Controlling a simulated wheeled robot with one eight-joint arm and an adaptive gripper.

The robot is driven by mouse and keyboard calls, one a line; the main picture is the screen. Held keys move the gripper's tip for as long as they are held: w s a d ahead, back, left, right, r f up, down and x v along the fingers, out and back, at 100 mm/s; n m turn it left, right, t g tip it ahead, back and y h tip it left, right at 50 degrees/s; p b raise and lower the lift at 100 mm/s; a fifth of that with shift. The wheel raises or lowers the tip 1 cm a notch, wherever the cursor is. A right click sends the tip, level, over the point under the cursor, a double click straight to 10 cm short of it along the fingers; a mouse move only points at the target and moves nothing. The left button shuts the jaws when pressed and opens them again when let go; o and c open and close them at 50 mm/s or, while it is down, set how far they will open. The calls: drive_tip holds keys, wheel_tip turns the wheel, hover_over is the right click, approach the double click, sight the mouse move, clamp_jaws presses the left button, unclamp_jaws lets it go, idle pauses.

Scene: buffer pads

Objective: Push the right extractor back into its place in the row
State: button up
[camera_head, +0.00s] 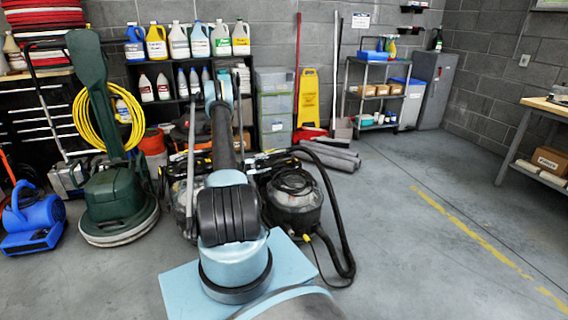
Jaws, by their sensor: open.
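The right extractor (295,197) is a grimy grey and black machine standing upright on the floor, just right of my arm. A black hose loops from it down its right side to the floor. Another extractor (180,196) shows in part left of my arm, mostly hidden behind it. My light blue and black arm reaches forward between the two and covers what lies behind. Whether anything touches the right extractor cannot be seen.
A green floor machine (118,195) and a blue blower (32,218) stand at left. Grey rolls (330,155) lie behind the right extractor. Shelves, bottles and a yellow sign (308,98) line the back wall. The floor at right is open; a workbench (540,140) stands beyond.

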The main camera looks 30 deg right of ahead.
sight(284, 160)
drive_tip(key=x, duration=1.7)
drive_tip(key=shift+c, duration=0.2)
clamp_jaws()
